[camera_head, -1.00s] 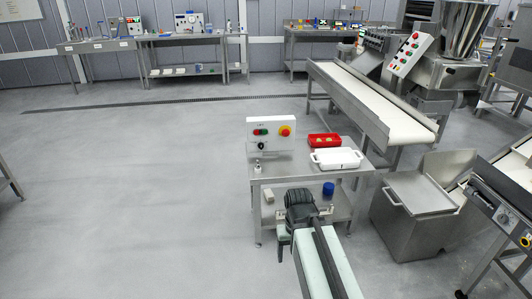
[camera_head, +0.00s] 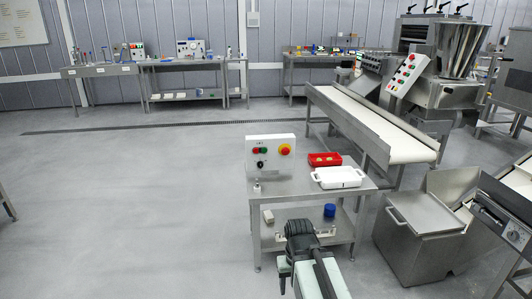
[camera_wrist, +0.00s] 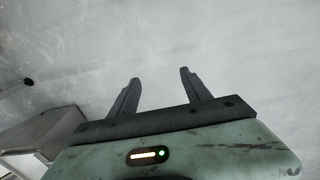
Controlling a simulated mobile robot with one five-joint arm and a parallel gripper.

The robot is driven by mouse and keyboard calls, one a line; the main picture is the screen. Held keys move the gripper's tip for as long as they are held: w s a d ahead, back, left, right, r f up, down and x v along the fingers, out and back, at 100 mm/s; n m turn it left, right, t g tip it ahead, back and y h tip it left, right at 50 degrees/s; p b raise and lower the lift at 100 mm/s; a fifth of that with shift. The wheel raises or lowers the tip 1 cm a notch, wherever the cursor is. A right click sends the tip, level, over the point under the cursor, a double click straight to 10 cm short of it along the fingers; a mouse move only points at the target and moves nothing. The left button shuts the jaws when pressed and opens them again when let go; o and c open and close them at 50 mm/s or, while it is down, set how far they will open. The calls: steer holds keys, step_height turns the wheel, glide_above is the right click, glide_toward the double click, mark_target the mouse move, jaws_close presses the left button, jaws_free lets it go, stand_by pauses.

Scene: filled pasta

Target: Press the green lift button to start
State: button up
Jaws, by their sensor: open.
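A white control box (camera_head: 271,160) stands upright at the back left of a small steel table. On its face the small green button (camera_head: 263,150) is close to a small red one, with a black knob below. A larger red emergency button on a yellow ring (camera_head: 285,149) is to the right. My gripper (camera_wrist: 159,76) is open and empty in the wrist view, with bare grey floor beyond its fingers. In the head view my dark wrist is in front of the table's near edge, below and apart from the box. The fingertips are not clear there.
The steel table (camera_head: 310,196) also holds a red tray (camera_head: 325,159) and a white dish (camera_head: 338,177). A blue item (camera_head: 329,210) is on its lower shelf. A conveyor (camera_head: 375,125) stands behind, a steel bin (camera_head: 420,235) right. The floor to the left is clear.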

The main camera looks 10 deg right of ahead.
jaws_close()
stand_by(1.4)
